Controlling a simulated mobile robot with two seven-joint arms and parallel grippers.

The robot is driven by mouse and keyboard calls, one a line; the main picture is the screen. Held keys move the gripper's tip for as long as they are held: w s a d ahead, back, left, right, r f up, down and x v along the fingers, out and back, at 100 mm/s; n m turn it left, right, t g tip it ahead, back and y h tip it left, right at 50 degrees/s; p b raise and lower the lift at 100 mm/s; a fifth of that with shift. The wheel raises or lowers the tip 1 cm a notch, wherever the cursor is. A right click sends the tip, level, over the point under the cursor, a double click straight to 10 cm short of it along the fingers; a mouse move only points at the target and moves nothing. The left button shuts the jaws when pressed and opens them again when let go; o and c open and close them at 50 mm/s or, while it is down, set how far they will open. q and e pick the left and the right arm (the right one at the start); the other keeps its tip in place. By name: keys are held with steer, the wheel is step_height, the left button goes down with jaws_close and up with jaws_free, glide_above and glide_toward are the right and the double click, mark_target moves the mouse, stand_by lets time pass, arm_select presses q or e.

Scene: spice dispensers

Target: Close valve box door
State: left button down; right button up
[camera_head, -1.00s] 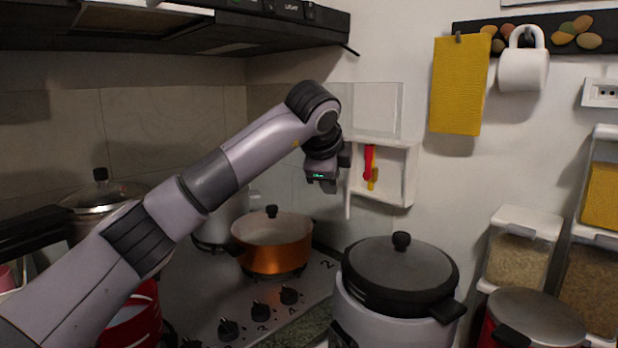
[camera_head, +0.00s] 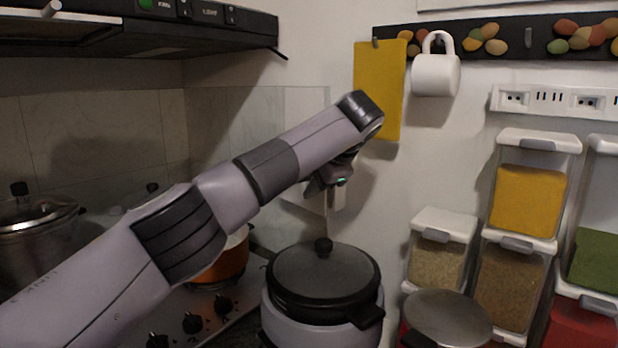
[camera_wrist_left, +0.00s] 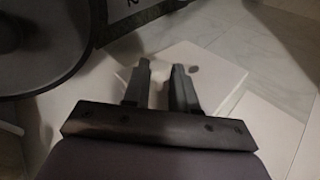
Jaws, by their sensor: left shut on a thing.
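The white valve box is on the wall, mostly hidden behind my left arm in the head view; a white part of it (camera_head: 302,196) shows below the wrist. My left gripper (camera_head: 326,188) is in front of the box. In the left wrist view, a flat white square panel, seemingly the valve box door (camera_wrist_left: 212,68), has a small grey spot on it. The gripper's two dark fingers (camera_wrist_left: 163,80) reach over its near edge, a narrow gap between them, shut on the door. The red and yellow valves are hidden. How far the door stands open cannot be told. My right gripper is out of view.
A lidded pot (camera_head: 322,278) stands below the box. An orange pot (camera_head: 222,262) is on the stove, partly behind my arm. Spice dispensers (camera_head: 527,195) stand on the right.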

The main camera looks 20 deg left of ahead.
arm_select(q)
steer(key=shift+w+d+f, duration=0.1)
steer(key=shift+w+d, duration=0.1)
steer(key=shift+d, duration=0.05)
stand_by(0.4)
steer(key=c, duration=0.9)
jaws_free()
steer(key=b+v, duration=0.1)
steer(key=v, duration=0.6)
